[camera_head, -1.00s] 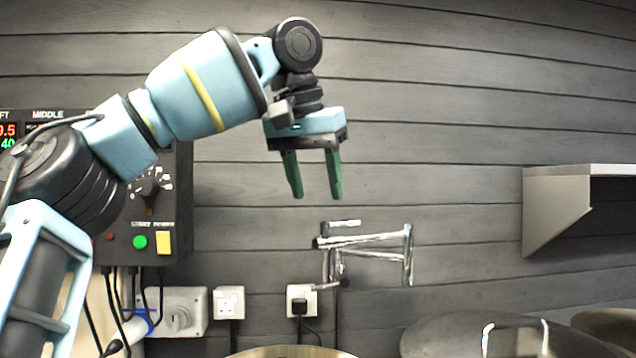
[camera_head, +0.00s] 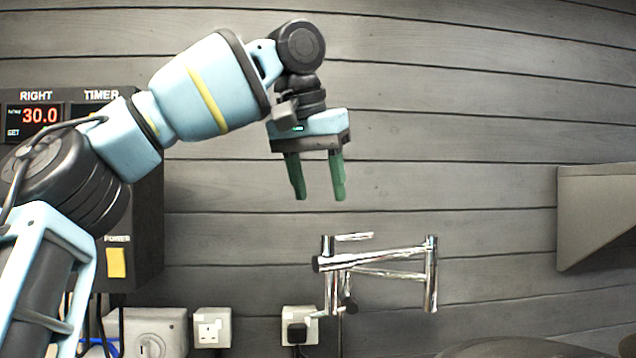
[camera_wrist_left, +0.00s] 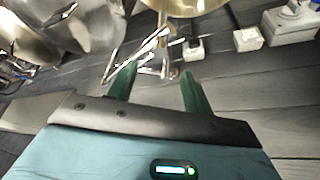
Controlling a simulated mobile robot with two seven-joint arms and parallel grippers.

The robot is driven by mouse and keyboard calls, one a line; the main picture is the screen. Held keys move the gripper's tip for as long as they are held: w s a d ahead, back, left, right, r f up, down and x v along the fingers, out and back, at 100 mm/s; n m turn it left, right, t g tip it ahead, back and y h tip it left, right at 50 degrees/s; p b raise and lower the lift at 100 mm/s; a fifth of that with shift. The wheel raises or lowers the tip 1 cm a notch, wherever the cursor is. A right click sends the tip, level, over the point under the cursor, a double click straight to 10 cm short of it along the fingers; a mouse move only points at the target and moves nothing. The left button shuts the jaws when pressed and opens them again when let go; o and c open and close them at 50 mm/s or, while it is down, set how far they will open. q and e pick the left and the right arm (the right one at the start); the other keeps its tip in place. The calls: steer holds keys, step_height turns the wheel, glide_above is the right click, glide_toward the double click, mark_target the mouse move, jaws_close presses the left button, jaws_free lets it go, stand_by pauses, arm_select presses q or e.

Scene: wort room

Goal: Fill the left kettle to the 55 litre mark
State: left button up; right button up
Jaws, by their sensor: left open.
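My left gripper (camera_head: 317,177) is open and empty, its two green fingers pointing down in front of the grey plank wall. A chrome folding tap (camera_head: 385,262) is mounted on the wall below and to the right of it, apart from the fingers. The tap also shows in the left wrist view (camera_wrist_left: 140,55), beyond the fingertips. Shiny metal vessels (camera_wrist_left: 95,25) show at the upper left of the left wrist view; I cannot tell which is the left kettle. No litre mark can be read. My right gripper is not in view.
A black control panel (camera_head: 140,215) with a display reading 30.0 under RIGHT is partly hidden behind my left arm. Wall sockets (camera_head: 212,327) sit low on the wall. A grey shelf (camera_head: 597,215) juts out at right. A dark rounded lid (camera_head: 520,348) shows at the bottom right.

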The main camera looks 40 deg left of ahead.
mark_target(326, 234)
arm_select(q)
steer(key=shift+f, duration=0.1)
steer(key=shift+p+x, duration=0.35)
steer(key=shift+x, duration=3.45)
steer(key=c, duration=1)
steer(key=m+h, duration=0.2)
steer(key=m, duration=0.3)
steer(key=shift+a, duration=0.2)
steer(key=shift+c, duration=0.5)
steer(key=m+h, duration=0.1)
steer(key=m, duration=0.3)
steer(key=shift+a+m+h+b, duration=0.1)
steer(key=shift+m+h+b, duration=0.2)
steer(key=shift+h+b, duration=0.1)
